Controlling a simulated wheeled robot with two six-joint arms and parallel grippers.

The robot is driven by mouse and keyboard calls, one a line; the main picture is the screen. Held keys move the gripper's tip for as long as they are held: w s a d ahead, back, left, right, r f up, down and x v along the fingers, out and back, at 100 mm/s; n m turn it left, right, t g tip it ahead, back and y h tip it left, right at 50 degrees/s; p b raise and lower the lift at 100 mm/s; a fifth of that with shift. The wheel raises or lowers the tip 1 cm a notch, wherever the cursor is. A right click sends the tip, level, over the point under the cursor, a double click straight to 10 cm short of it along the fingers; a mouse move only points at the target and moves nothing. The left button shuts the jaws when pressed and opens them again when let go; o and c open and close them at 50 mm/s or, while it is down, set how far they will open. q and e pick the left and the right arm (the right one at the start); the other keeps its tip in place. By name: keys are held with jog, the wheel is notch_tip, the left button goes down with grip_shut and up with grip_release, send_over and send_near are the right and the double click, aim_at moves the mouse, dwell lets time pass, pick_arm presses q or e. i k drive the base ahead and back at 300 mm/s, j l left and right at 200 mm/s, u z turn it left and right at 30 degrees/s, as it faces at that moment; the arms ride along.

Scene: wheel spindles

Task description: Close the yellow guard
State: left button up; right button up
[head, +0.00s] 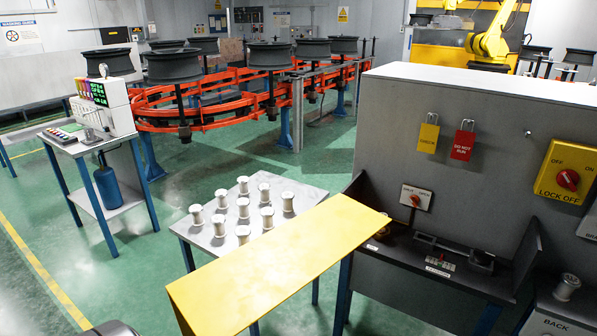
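The yellow guard (278,262) is a flat yellow panel in the lower middle of the head view. It juts out to the left and toward me from the left side of a dark open bay (405,290). It stands away from the bay, whose inside is mostly uncovered. The guard hides part of the spool table; I cannot make out its hinge. Neither of my grippers is in view.
A small table (188,229) with several white spools stands behind the guard. The bay's grey back panel (480,115) carries a rotary switch (415,197), hanging tags and a yellow lock-off switch (568,172). A spool (567,287) stands at right.

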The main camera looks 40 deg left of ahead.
aim_at(225, 296)
jog(key=k+j+z, duration=0.1)
jog(key=j, duration=0.7)
jog(key=k+j+z, duration=0.15)
jog(key=j, duration=0.2)
jog(key=k+j, duration=0.1)
jog(key=j, duration=0.3)
jog(key=k+j+z, duration=0.15)
jog(key=j, duration=0.2)
jog(key=k+j, duration=0.1)
jog(key=j, duration=0.3)
jog(key=i+j, duration=0.1)
jog(key=j, duration=0.25)
jog(key=i+j+z, duration=0.15)
jog(key=j, duration=0.25)
jog(key=i+j, duration=0.1)
jog(key=j, duration=0.3)
jog(key=i+j+z, duration=0.15)
jog(key=j, duration=0.2)
jog(key=k, duration=0.05)
